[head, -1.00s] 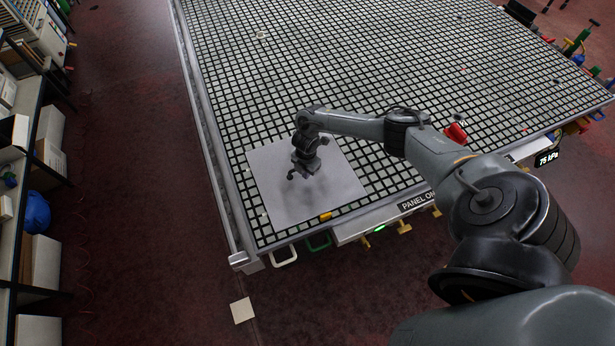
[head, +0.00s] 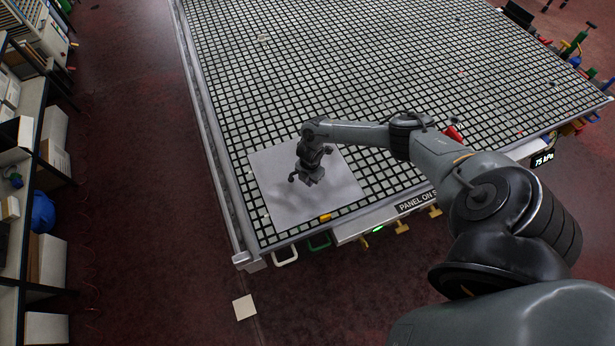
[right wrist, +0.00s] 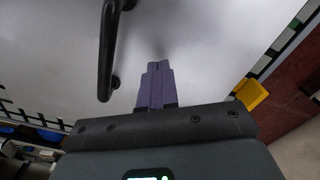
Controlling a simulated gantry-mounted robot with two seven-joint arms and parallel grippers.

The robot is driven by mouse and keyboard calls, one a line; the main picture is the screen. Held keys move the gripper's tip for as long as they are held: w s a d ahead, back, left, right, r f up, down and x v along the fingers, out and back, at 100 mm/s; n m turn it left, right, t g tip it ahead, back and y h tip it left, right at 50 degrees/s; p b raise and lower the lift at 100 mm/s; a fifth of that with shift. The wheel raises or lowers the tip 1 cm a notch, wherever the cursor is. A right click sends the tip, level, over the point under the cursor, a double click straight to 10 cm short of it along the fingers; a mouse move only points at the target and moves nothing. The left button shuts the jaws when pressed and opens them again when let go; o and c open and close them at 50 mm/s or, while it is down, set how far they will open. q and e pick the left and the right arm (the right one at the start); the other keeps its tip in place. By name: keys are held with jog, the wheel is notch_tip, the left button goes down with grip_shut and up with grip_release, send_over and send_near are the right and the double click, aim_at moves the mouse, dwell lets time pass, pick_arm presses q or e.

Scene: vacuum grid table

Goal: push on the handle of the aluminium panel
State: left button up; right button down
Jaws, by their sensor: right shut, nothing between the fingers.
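The aluminium panel (head: 280,207) is a flat grey square sheet lying on the front left corner of the grid table. Its dark handle (head: 292,178) stands up near the middle of the panel, partly hidden by my right gripper. In the right wrist view, the handle (right wrist: 106,50) is a black bar to the left of the fingers, with a gap between them. My right gripper (head: 313,181) is over the panel, just right of the handle; its purple fingers (right wrist: 157,66) are together and empty. I cannot tell whether the fingertips touch the panel. My left gripper is not in view.
A yellow piece (head: 325,217) sits at the panel's front edge; it also shows in the right wrist view (right wrist: 251,95). The grid table (head: 370,80) is mostly clear behind the panel. A red object (head: 453,134) lies beyond my right arm. A shelf (head: 35,180) stands at the left.

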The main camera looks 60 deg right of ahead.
notch_tip(320, 180, up, 7)
jog(key=p, duration=0.6)
jog(key=shift+r, duration=0.2)
jog(key=a+r+m+t+y, duration=0.1)
jog(key=a+t, duration=0.1)
jog(key=a, duration=1.2)
jog(key=a+r+m+t+y, duration=0.1)
jog(key=a+r+t, duration=0.1)
jog(key=a, duration=1.2)
jog(key=s+a+r+m+t+p, duration=0.1)
jog(key=s+a+r+m, duration=0.25)
jog(key=r, duration=0.35)
jog(key=s+d+r+m+g+h, duration=0.1)
jog(key=s+d+r+m, duration=0.4)
jog(key=s+r+m, duration=0.3)
notch_tip(320, 180, up, 3)
jog(key=shift+s+d+r+m+h, duration=0.15)
jog(key=shift+s+m+h, duration=0.2)
jog(key=shift+s+h, duration=0.1)
